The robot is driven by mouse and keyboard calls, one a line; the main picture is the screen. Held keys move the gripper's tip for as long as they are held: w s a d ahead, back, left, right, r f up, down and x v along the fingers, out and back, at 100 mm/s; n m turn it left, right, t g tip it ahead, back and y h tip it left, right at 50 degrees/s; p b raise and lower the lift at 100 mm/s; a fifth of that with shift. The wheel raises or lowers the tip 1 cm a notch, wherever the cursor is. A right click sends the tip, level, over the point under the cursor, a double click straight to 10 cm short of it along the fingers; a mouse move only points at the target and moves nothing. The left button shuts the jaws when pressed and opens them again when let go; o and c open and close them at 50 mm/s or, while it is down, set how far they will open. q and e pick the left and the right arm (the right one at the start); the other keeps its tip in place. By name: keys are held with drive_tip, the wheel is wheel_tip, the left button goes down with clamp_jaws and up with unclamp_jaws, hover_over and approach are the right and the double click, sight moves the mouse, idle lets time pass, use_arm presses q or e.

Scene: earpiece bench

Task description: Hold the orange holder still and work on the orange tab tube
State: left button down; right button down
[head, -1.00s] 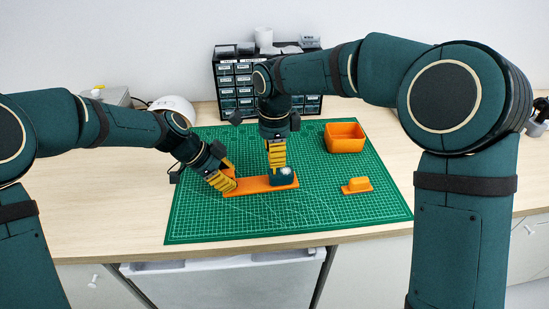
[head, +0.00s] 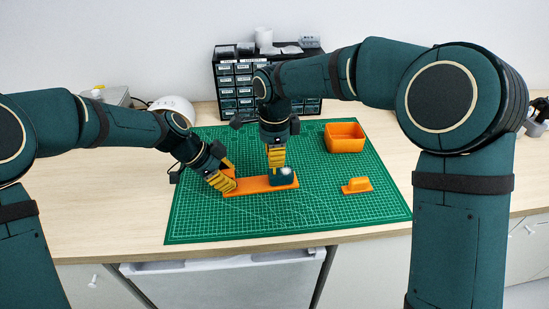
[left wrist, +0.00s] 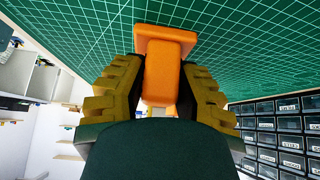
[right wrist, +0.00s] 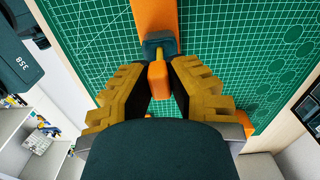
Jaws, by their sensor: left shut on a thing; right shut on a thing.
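The orange holder (head: 258,185) lies flat on the green mat as a long plate. A dark teal block (head: 281,178) with a pale top stands at its right end. My left gripper (head: 229,182) is shut on the holder's raised orange grip at the left end, seen between its fingers in the left wrist view (left wrist: 161,75). My right gripper (head: 277,166) points down over the block. In the right wrist view it is shut on the orange tab (right wrist: 158,80) of the tab tube. A thin yellowish rod shows between tab and block; I cannot tell how deep it sits.
An orange open bin (head: 344,145) stands at the mat's back right. A small orange piece with a raised grip (head: 357,186) lies on the mat at right. A drawer cabinet (head: 236,88) stands behind. The front of the green mat (head: 250,222) is clear.

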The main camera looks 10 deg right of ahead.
use_arm(q)
drive_tip(key=shift+f, duration=0.2)
use_arm(e)
drive_tip(key=shift+r, duration=3.7)
use_arm(q)
drive_tip(key=c, duration=0.7)
unclamp_jaws()
drive_tip(key=shift+r, duration=0.1)
